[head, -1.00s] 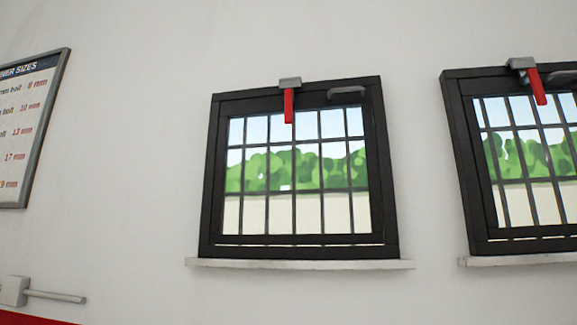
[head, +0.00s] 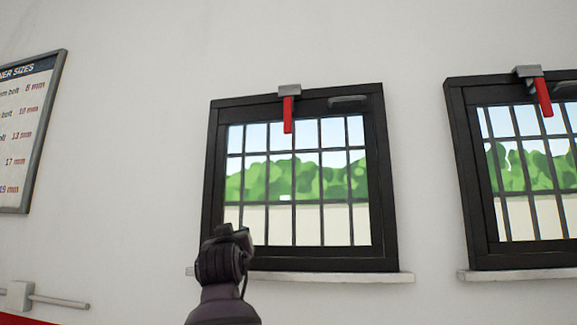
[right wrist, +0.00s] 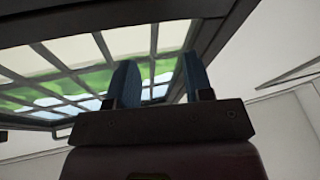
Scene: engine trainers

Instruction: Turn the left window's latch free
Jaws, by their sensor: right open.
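The left window (head: 377,180) has a dark barred frame on the white wall. Its latch (head: 288,112) is a red handle hanging straight down from a grey mount at the top of the frame. A gripper (head: 231,235), which appears to be my right one, is raised in front of the window's lower left corner, below the latch and apart from it. In the right wrist view, my right gripper (right wrist: 160,84) has its two blue fingers apart with nothing between them, the barred window (right wrist: 70,60) behind. The latch cannot be made out there. My left gripper is not in view.
A grey handle (head: 347,101) sits on the frame right of the latch. A pale sill (head: 340,277) juts out below. A second window (head: 462,190) with its own red latch (head: 543,97) is at the right. A size chart (head: 25,130) hangs at the left.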

